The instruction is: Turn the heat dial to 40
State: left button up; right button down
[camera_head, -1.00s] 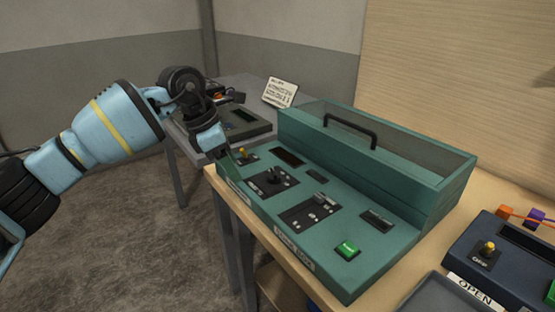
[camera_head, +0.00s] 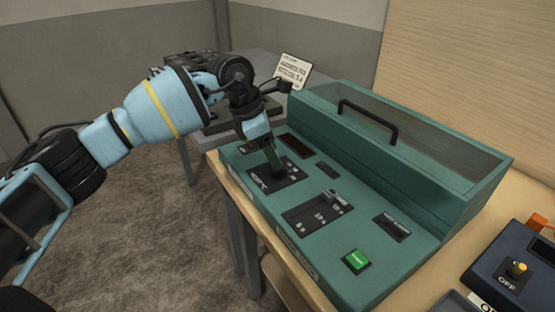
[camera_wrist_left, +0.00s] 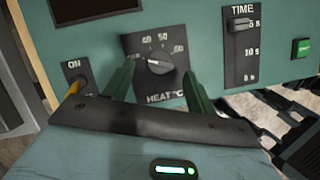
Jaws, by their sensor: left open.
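The heat dial (camera_wrist_left: 160,62) is a dark round knob on a black plate marked HEAT °C, with 50 and other numbers around it. A pale mark shows on the knob, but I cannot read its setting for sure. My left gripper (camera_wrist_left: 156,76) is open, with one green finger on each side of the dial; I cannot tell whether they touch it. In the head view my left gripper (camera_head: 275,164) points down over the dial's plate (camera_head: 290,177) on the green console (camera_head: 330,252), mostly hiding the knob. My right gripper is not in view.
A yellow-tipped ON switch (camera_wrist_left: 74,88) stands beside the left finger. The TIME slider (camera_wrist_left: 240,25) and green button (camera_head: 356,261) are on the same panel. A dark blue box (camera_head: 510,270) stands at right.

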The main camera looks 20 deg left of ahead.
aim_at(282, 173)
pick_arm(q)
jog(key=shift+x, duration=1.75)
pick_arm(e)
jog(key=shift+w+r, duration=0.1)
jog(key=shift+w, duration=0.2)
pick_arm(q)
jog(key=c, duration=1)
jog(key=shift+o, duration=0.2)
jog(key=shift+m, duration=0.4)
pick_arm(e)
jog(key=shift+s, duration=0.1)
pick_arm(q)
jog(key=m, duration=0.2)
jog(key=m+g+b, duration=0.1)
jog(key=shift+w+f+m+g+h, duration=0.1)
jog(key=shift+m+g+h, duration=0.2)
jog(key=shift+m+h, duration=0.1)
jog(key=shift+m+g+b, duration=0.8)
jog(key=shift+m+b, duration=0.4)
jog(key=shift+m, duration=0.9)
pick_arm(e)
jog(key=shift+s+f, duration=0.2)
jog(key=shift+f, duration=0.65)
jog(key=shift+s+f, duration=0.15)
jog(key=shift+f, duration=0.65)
pick_arm(q)
jog(key=shift+w, duration=0.1)
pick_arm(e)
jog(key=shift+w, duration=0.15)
